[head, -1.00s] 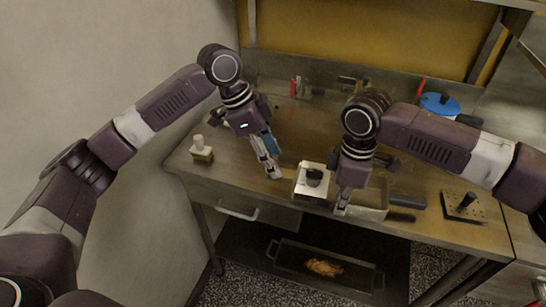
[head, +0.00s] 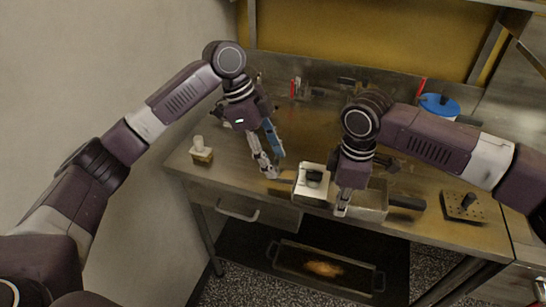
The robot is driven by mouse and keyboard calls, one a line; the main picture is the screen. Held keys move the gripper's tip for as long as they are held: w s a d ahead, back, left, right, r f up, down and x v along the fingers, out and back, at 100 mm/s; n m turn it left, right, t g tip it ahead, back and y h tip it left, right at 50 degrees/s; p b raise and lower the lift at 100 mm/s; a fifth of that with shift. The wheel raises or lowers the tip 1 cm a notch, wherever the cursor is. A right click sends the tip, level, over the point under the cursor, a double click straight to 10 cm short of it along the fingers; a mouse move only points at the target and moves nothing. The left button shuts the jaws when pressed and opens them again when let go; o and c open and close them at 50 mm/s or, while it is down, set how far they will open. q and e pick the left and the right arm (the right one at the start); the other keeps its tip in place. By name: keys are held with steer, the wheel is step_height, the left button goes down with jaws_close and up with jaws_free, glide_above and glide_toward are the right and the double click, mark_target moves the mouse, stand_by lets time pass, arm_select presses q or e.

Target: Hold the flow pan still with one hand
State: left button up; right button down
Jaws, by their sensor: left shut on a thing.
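The flow pan appears to be the shallow metal pan (head: 372,205) with a dark handle (head: 406,203) pointing right, on the table near its front edge. My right gripper (head: 342,208) points down at the pan's left front wall and hides part of it. Whether its fingers are open or closed on the wall cannot be told. My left gripper (head: 271,174) is low over the table, left of the pan. It is shut on a slim blue tool (head: 274,140), whose lower end is hard to make out.
A white block with a black knob (head: 313,179) stands between my grippers. A small white-topped block (head: 201,153) is at left, a plate with a peg (head: 463,205) at right. A blue-lidded pot (head: 439,105) is behind. A handled tray (head: 325,265) lies below.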

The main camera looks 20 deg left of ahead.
arm_select(q)
steer(key=o, duration=1.2)
steer(key=shift+c, duration=0.2)
steer(key=v, duration=1.2)
arm_select(e)
steer(key=c, duration=2.1)
jaws_free()
